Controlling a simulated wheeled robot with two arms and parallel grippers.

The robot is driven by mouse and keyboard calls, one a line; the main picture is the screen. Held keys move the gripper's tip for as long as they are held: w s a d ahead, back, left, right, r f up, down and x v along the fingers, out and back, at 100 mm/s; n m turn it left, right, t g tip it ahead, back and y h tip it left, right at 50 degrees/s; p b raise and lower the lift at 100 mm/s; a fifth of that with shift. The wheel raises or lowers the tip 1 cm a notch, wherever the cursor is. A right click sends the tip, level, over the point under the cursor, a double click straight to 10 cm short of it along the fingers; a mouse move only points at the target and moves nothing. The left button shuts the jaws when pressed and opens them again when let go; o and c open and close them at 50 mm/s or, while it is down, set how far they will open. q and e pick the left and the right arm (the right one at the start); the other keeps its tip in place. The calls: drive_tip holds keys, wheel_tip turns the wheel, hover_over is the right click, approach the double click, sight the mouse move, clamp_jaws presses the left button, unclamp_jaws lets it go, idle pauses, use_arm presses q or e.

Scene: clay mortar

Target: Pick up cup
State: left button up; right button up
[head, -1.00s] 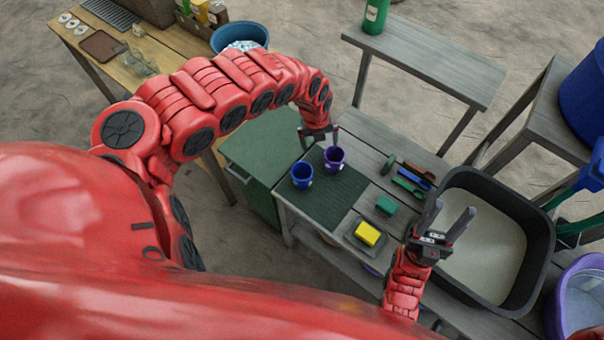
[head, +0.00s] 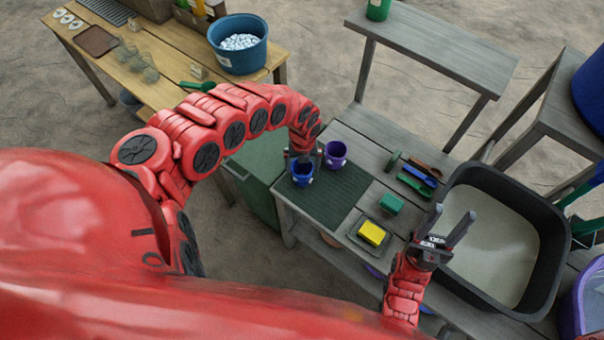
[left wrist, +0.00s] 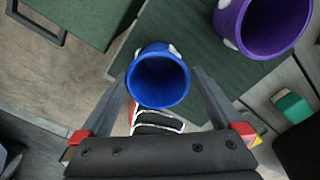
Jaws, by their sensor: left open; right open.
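A blue cup (head: 302,175) stands upright on the dark green mat (head: 328,200) at the left of the grey workbench. A purple cup (head: 336,153) stands behind it to the right. My left gripper (head: 303,160) is open and low over the blue cup. In the left wrist view my left gripper (left wrist: 160,95) has one finger on each side of the blue cup (left wrist: 158,80), and the purple cup (left wrist: 262,22) is at the upper right. Whether the fingers touch the cup I cannot tell. My right gripper (head: 448,228) is open and empty by the black basin.
The black basin (head: 548,225) is at the bench's right. A yellow sponge (head: 371,233), a green block (head: 391,204) and brushes (head: 415,184) lie between mat and basin. A green cabinet (head: 262,150) adjoins the left side. A blue bucket (head: 262,62) stands on a wooden table behind.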

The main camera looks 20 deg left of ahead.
sight(302, 173)
use_arm(q)
wheel_tip(302, 173, down, 4)
drive_tip(key=shift+s+p, duration=0.1)
drive_tip(key=shift+p, duration=0.4)
drive_tip(key=shift+a+f, duration=0.15)
drive_tip(key=shift+f, duration=0.15)
drive_tip(key=c, duration=1.1)
